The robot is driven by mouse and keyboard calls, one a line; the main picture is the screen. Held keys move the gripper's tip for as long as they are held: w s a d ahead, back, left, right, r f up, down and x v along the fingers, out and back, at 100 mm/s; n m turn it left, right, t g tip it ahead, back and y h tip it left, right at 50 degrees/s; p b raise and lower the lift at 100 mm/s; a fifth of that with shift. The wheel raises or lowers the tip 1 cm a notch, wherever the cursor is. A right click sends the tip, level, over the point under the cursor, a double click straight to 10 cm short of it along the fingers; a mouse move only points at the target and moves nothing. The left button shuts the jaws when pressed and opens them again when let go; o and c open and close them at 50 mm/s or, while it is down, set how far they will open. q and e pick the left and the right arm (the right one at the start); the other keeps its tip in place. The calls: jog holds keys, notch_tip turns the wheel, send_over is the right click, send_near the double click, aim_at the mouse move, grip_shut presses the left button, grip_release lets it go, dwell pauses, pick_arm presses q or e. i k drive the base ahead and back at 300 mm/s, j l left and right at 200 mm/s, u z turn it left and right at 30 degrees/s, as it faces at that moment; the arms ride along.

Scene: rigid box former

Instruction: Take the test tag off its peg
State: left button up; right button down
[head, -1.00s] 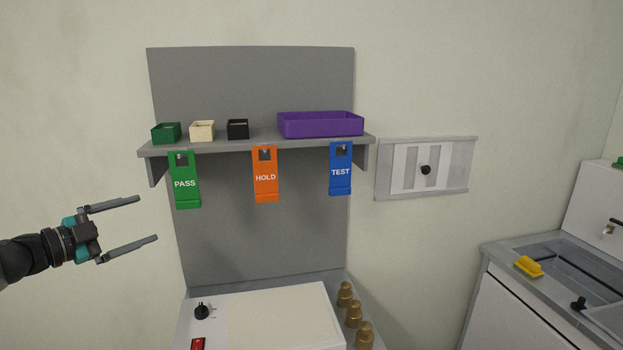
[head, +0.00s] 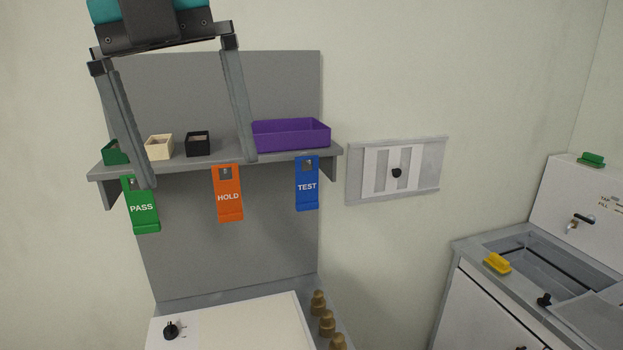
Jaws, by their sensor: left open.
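The blue TEST tag (head: 307,190) hangs from the front edge of the shelf, at the right end of a row of tags. Its peg shows only as a small part at the tag's top hole. The orange HOLD tag (head: 229,197) hangs in the middle and the green PASS tag (head: 142,212) at the left. My left gripper (head: 200,172) reaches down from the top of the picture, close to the camera. It is open and empty, its fingers wide apart, overlapping the shelf and the PASS tag's top edge. It is left of the TEST tag and apart from it. My right gripper is not in view.
The grey shelf (head: 270,161) carries a purple tray (head: 291,136) and small green, cream (head: 159,148) and black (head: 197,145) boxes. A slotted wall panel with a black knob (head: 396,173) is to the right. A white machine (head: 240,325) and brass weights (head: 327,322) stand below.

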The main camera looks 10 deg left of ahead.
aim_at(306, 182)
jog(key=i, duration=1.3)
